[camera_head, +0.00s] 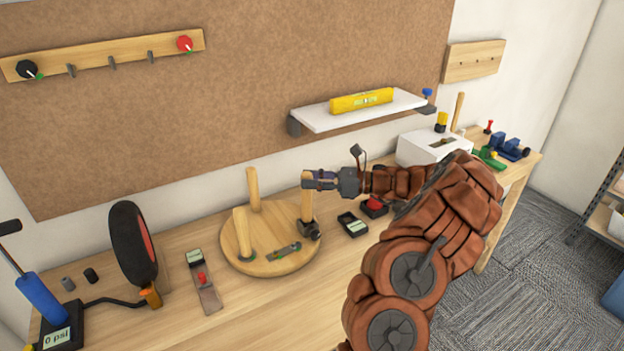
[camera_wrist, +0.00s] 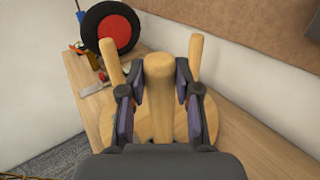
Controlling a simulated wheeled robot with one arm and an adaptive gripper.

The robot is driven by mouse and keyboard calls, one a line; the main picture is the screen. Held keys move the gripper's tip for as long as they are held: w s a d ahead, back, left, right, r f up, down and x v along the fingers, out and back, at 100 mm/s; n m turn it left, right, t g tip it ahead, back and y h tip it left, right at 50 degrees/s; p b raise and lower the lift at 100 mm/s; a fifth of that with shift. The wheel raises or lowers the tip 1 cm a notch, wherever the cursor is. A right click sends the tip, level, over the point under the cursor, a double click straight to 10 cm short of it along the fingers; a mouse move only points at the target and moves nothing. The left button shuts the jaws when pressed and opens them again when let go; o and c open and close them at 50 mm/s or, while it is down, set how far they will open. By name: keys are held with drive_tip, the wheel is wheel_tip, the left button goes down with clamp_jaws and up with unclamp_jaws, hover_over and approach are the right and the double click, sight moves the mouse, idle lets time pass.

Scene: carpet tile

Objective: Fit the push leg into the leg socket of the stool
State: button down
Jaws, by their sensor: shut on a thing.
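The stool seat (camera_head: 262,268) is a round wooden disc lying on the bench. Two light wooden legs stand up from it, one at the back (camera_head: 253,188) and one at the front left (camera_head: 241,225). My gripper (camera_head: 314,181) is shut on the upper part of the push leg (camera_head: 307,207), which is upright over the right side of the seat. Its lower end is by a dark fitting (camera_head: 309,230); I cannot tell whether it is inside. In the wrist view the push leg (camera_wrist: 159,95) stands between my fingers, hiding the socket.
A grey bar-shaped piece (camera_head: 284,253) lies on the seat. A black device (camera_head: 352,224) stands to the right, a gauge on a board (camera_head: 204,282) to the left, and a wheel (camera_head: 132,243) further left. A white shelf (camera_head: 335,115) juts from the wall above.

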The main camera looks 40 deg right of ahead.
drive_tip(key=shift+f+b, duration=0.7)
drive_tip(key=shift+f, duration=1.4)
drive_tip(key=c, duration=0.7)
unclamp_jaws()
drive_tip(key=v, duration=1.2)
